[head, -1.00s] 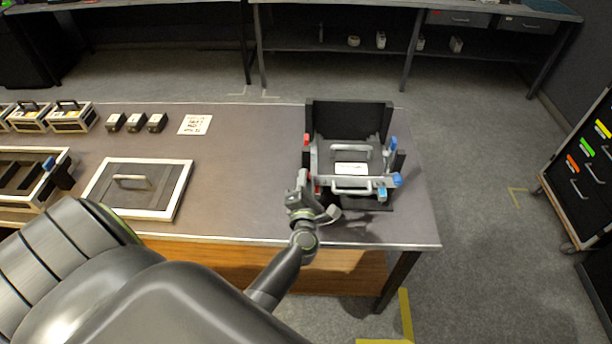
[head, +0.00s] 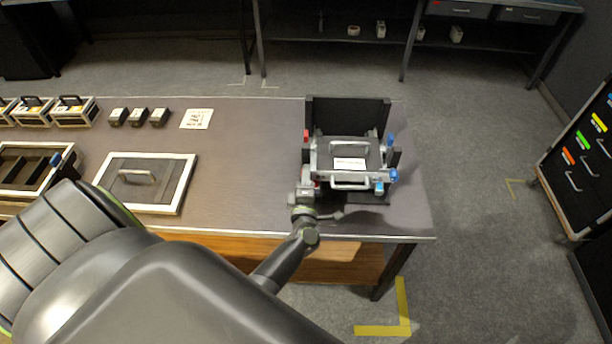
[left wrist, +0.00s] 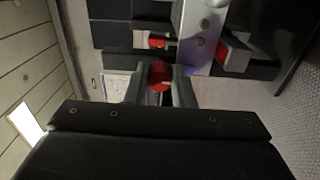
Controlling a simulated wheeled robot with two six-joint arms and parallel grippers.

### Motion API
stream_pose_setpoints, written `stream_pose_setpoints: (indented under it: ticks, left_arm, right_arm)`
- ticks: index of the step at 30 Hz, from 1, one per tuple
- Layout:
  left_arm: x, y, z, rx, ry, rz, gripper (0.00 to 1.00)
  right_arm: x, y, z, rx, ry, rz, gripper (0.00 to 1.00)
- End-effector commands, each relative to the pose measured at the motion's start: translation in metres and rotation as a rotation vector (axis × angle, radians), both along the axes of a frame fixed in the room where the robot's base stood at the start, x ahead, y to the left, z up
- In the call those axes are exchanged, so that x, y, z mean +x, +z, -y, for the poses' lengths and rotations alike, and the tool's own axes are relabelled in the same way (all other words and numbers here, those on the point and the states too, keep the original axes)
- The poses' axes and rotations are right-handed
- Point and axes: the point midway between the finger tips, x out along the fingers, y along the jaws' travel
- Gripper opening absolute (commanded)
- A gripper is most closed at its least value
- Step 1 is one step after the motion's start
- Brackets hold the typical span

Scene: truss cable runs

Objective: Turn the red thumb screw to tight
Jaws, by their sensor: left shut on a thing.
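The red thumb screw (left wrist: 160,76) sits between the two fingers of my left gripper (left wrist: 160,88) in the left wrist view. The gripper is shut on it. In the head view my left gripper (head: 306,190) is at the front left corner of the grey and black fixture (head: 347,112), where the screw is mostly hidden by the gripper. Another red knob (left wrist: 157,40) shows beyond the held screw in the left wrist view. A red part (head: 306,136) also shows on the fixture's left side in the head view. My right gripper is not in view.
Blue knobs (head: 393,175) are on the fixture's right side. A framed panel with a handle (head: 146,182) lies to the left on the table, with small black blocks (head: 139,117) behind it. A drawer cabinet (head: 584,150) stands at the far right. The table between panel and fixture is clear.

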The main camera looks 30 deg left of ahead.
Motion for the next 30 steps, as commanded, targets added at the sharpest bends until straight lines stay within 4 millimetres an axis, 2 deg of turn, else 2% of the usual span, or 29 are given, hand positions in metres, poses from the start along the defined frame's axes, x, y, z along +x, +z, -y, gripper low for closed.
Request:
stream_pose_setpoints:
  ticks: [11, 12, 17, 30]
  left_arm:
    - [0.0001, 0.0, -0.0001, 0.006, -0.001, -0.003, 0.0]
    - [0.0001, -0.0001, -0.0001, 0.006, -0.001, -0.003, 0.25]
    - [0.0001, -0.0001, -0.0001, 0.005, -0.001, -0.003, 0.44]
    - [0.0007, -0.0004, 0.005, 0.004, -0.002, -0.003, 0.44]
  right_arm:
    - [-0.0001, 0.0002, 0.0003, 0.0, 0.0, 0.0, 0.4]
    - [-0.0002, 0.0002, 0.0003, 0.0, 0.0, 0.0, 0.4]
    - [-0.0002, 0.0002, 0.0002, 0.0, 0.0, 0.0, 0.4]
    - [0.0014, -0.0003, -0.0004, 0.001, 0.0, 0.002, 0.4]
